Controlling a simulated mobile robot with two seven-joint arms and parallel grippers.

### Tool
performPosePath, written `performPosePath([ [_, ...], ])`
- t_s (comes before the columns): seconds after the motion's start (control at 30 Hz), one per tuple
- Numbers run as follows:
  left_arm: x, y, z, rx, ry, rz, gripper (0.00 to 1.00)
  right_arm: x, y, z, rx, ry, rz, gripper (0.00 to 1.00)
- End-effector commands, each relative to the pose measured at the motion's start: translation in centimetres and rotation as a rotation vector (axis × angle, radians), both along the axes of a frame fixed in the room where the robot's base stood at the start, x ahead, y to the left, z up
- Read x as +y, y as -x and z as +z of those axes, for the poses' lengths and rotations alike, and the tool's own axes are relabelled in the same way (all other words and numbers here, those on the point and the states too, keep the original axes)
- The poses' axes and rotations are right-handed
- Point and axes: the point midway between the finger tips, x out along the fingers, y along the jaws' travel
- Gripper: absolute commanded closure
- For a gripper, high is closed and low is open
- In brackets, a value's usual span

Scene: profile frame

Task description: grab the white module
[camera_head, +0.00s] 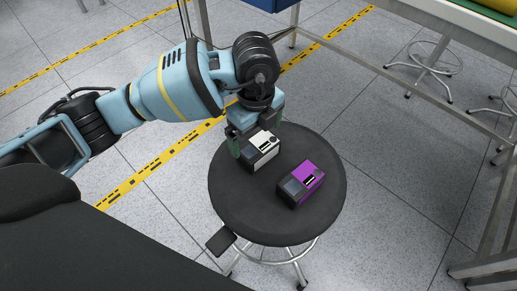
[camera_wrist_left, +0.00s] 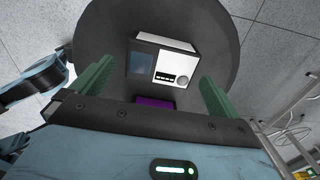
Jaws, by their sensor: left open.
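The white module (camera_head: 263,146) is a small box with a dark front, standing on a round black stool seat (camera_head: 246,208). In the left wrist view the white module (camera_wrist_left: 165,57) shows a grey-blue screen and a round knob, just beyond the fingertips. My left gripper (camera_head: 251,143) is over the seat at the white module, with green fingers. In the left wrist view the fingers of my left gripper (camera_wrist_left: 155,80) are spread apart, with the module ahead between their lines. I cannot tell whether they touch it. My right gripper is not in view.
A purple module (camera_head: 303,183) stands close by on the same seat, to the right and nearer; it is partly hidden in the left wrist view (camera_wrist_left: 155,101). A workbench (camera_head: 440,55) stands at the right. Yellow tape (camera_head: 160,165) marks the grey floor.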

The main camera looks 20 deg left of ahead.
Motion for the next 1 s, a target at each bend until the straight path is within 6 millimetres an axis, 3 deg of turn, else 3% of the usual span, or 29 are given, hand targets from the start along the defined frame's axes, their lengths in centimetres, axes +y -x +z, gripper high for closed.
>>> performPosePath([
  [0.4,-0.4,-0.1,-4.9,0.002,0.000,0.000,0.00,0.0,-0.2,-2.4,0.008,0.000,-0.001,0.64],
  [0.67,-0.4,-0.1,-5.1,-0.001,0.000,-0.001,0.00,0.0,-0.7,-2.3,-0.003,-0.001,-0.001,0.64],
  [0.97,-0.4,-0.1,-5.1,0.000,0.001,-0.001,0.37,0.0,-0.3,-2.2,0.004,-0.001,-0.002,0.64],
  [1.0,-0.4,-0.1,-5.0,0.000,0.001,-0.001,0.37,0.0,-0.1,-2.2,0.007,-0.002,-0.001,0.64],
])
